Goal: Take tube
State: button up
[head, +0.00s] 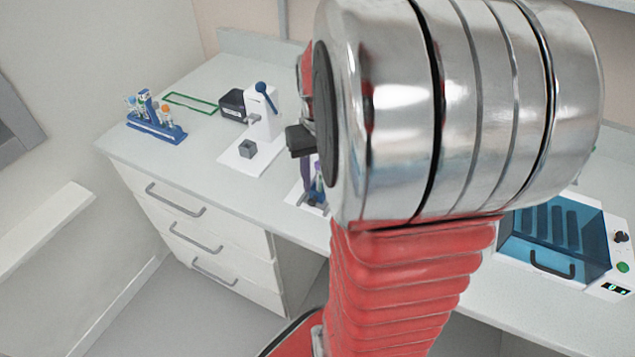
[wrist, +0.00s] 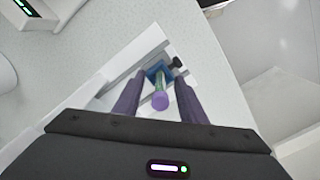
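In the wrist view a tube with a purple cap (wrist: 160,101) and a greenish body stands in a small blue holder (wrist: 157,74) on a white base plate. My gripper (wrist: 160,80) is open, with one purple finger on each side of the tube. Gaps show between the fingers and the tube, so they look apart. In the head view my gripper (head: 313,185) is at the bench's front edge, and my own arm hides much of it. The tube cannot be made out clearly there.
A blue rack (head: 157,129) with several tubes stands at the far left of the bench. A white device with a blue-knobbed lever (head: 262,118), a black box (head: 232,105) and a green outlined rectangle (head: 190,103) are nearby. A blue-lidded machine (head: 555,240) is at the right.

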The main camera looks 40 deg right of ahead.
jog(key=shift+c, duration=0.7)
jog(key=c, duration=0.8)
